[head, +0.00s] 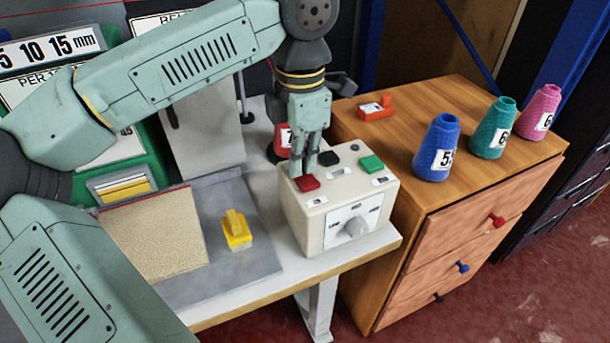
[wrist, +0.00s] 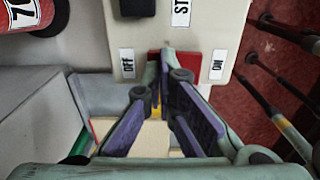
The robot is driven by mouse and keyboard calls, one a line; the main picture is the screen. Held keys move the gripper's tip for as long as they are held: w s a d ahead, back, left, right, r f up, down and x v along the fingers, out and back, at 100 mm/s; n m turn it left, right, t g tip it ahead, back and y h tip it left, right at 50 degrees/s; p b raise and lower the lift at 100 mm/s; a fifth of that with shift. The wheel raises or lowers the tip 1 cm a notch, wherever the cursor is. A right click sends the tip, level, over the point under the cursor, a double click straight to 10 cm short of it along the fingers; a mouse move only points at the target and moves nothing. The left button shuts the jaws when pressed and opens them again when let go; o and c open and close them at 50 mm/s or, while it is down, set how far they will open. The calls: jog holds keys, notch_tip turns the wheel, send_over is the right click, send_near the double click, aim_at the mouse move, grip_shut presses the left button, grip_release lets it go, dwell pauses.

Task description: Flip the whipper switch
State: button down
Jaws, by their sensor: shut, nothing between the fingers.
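A cream control box (head: 318,228) stands on the white table, with a red switch (head: 307,183), a black switch (head: 329,158) and a green button (head: 371,163) on top. A grey knob (head: 355,228) is on its front. Which one is the whipper switch is not readable. My gripper (head: 304,176) is shut and empty, pointing down just behind the red switch; contact is unclear. In the wrist view, the fingertips (wrist: 162,88) partly cover the red switch (wrist: 158,57), which lies between an OFF label (wrist: 127,63) and an ON label (wrist: 217,65).
A wooden drawer cabinet (head: 400,200) on the right carries blue (head: 437,148), green (head: 494,128) and pink (head: 538,112) thread cones and an orange tool (head: 376,109). A yellow block (head: 236,230) and beige rug piece (head: 155,235) lie left of the box.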

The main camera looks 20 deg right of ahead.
jog(key=shift+r+p, duration=2.5)
jog(key=shift+r, duration=1.1)
